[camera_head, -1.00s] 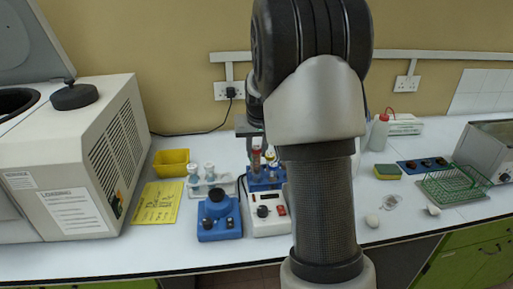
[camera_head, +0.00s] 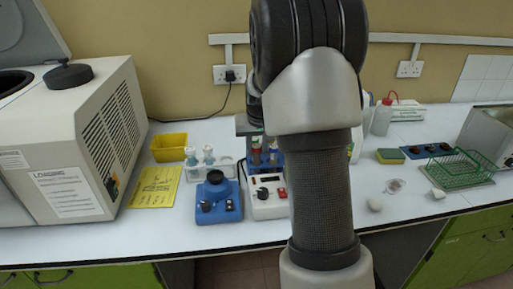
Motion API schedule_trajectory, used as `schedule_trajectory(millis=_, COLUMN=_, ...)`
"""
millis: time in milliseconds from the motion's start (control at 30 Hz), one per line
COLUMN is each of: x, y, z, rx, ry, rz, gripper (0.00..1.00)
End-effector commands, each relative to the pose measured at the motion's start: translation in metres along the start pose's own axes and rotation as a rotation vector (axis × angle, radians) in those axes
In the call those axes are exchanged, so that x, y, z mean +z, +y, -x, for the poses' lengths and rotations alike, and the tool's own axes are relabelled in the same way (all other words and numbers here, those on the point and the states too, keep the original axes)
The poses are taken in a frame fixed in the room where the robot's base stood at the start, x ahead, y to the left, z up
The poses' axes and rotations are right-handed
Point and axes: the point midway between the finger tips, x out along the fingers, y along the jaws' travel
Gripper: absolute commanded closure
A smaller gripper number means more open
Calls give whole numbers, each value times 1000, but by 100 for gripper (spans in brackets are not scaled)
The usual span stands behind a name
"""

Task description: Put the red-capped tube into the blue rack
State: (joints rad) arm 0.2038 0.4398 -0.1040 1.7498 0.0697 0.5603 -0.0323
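The blue rack (camera_head: 279,160) stands at the back of the bench, partly hidden behind my arm. A tube with reddish-brown contents (camera_head: 256,154) is upright at the rack's left side, directly under my gripper (camera_head: 252,133). Its top is hidden by the gripper, so I cannot see its cap clearly. Another reddish tube (camera_head: 272,156) stands just right of it in the rack. I cannot tell whether the fingers are closed on the left tube or whether its lower end is seated in the rack.
A white device with a red switch (camera_head: 267,199) and a blue device (camera_head: 217,200) stand in front. A white rack with pale-capped tubes (camera_head: 211,171) is to the left. A yellow tray (camera_head: 170,147), large centrifuge (camera_head: 75,150) and green wire rack (camera_head: 462,169) flank the area.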

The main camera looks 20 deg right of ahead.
Motion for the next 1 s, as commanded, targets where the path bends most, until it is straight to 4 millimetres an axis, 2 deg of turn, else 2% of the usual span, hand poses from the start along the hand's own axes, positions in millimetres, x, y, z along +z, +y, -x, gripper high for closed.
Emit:
schedule_trajectory(millis=33, x=0, y=0, z=0, rx=0, ry=0, rz=0, gripper=65)
schedule_trajectory(millis=100, x=0, y=0, z=0, rx=0, ry=0, rz=0, gripper=53)
schedule_trajectory(millis=400, x=0, y=0, z=1, rx=0, ry=0, rz=0, gripper=53)
schedule_trajectory(millis=533, x=-1, y=0, z=11, rx=0, ry=2, rz=0, gripper=53)
schedule_trajectory(millis=667, x=-2, y=0, z=35, rx=0, ry=5, rz=0, gripper=53)
schedule_trajectory(millis=1000, x=-2, y=0, z=118, rx=0, ry=5, rz=1, gripper=53)
